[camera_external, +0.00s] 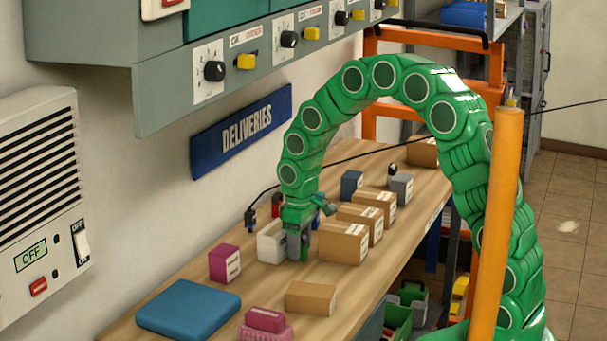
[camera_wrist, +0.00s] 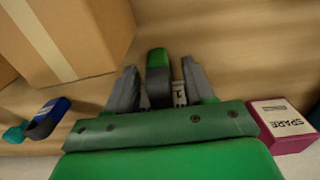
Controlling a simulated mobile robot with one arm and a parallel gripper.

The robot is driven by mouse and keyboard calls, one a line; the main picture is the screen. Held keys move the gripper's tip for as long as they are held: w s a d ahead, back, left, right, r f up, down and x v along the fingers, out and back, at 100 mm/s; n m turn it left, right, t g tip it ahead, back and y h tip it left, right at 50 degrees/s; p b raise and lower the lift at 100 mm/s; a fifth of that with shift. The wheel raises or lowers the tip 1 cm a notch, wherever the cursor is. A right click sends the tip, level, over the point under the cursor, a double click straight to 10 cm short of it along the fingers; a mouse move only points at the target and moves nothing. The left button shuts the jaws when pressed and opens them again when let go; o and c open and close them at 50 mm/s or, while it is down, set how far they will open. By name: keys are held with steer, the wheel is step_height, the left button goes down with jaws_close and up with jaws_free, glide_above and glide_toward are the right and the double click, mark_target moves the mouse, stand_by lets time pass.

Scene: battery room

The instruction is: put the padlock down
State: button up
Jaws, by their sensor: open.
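My gripper (camera_external: 299,248) points straight down, low over the wooden workbench. In the wrist view its two grey fingers (camera_wrist: 160,88) stand apart. Between them is a green and dark grey piece (camera_wrist: 158,58) with a pale marked patch low on its right. It appears to be the padlock, though no shackle can be made out. A green and dark piece also shows at the fingertips in the external view (camera_external: 305,246). It looks to be at bench level. Its underside is hidden, and I cannot tell whether a finger touches it.
A cardboard box (camera_external: 343,243) stands close to the right of my gripper. A white box (camera_external: 271,243) is close on the left, a magenta box (camera_external: 224,262) beyond it. A teal and blue item (camera_wrist: 38,119) lies nearby. A blue pad (camera_external: 188,308) lies on the bench (camera_external: 262,291).

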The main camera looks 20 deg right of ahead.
step_height(320, 180, up, 8)
steer(key=shift+f, duration=0.25)
steer(key=shift+r, duration=0.15)
stand_by(0.3)
